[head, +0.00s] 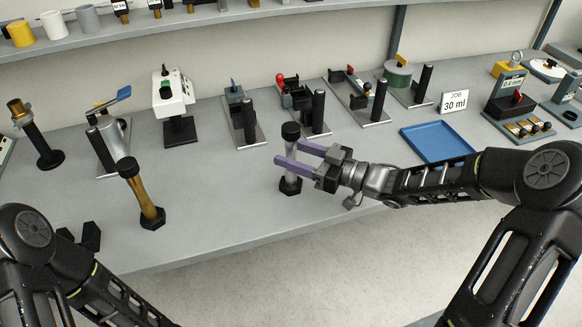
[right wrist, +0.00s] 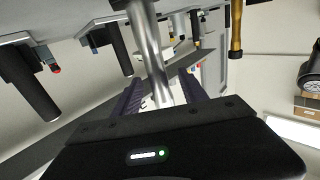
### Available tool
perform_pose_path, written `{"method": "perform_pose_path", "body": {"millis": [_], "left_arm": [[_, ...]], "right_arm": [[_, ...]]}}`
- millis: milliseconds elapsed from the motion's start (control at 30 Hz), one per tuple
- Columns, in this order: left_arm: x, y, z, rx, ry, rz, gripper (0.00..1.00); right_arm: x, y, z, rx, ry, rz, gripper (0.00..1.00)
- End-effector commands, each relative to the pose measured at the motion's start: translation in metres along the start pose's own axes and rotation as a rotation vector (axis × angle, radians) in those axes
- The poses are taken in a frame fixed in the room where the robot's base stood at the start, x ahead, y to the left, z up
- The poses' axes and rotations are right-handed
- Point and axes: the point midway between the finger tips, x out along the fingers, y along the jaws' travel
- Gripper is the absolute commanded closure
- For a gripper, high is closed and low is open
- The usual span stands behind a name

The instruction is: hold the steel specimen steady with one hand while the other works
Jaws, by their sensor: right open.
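The steel specimen (head: 291,151) stands upright on the bench, a silver bar with black ends. My right gripper (head: 288,152) reaches in from the right with its purple fingers open, one on the near side of the bar and one on the far side. In the right wrist view the silver bar (right wrist: 147,45) shows between the two fingers (right wrist: 160,90); I cannot tell whether either touches it. My left arm is at the lower left. A dark part at its end (head: 86,237), seemingly my left gripper, is mostly hidden, and its fingers cannot be made out.
A brass specimen (head: 140,190) with black ends stands left of the steel one. Several fixtures with black posts (head: 318,110) line the back. A blue tray (head: 438,158) and a "30 ml" card (head: 454,102) are at the right. Bench between the two specimens is clear.

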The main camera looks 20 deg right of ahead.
Motion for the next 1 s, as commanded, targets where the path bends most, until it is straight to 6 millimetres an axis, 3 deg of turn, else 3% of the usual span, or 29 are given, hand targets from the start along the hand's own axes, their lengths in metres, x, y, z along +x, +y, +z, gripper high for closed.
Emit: {"method": "perform_pose_path", "body": {"millis": [667, 1000], "left_arm": [[-0.0005, 0.0002, 0.0000, 0.000, 0.000, 0.000, 0.50], [-0.0005, 0.0002, 0.0001, 0.000, 0.000, 0.000, 0.50]], "right_arm": [[0.0049, 0.0002, 0.0001, 0.000, 0.000, 0.001, 0.49], [0.0049, 0.0002, 0.0001, 0.000, 0.000, 0.001, 0.77]]}}
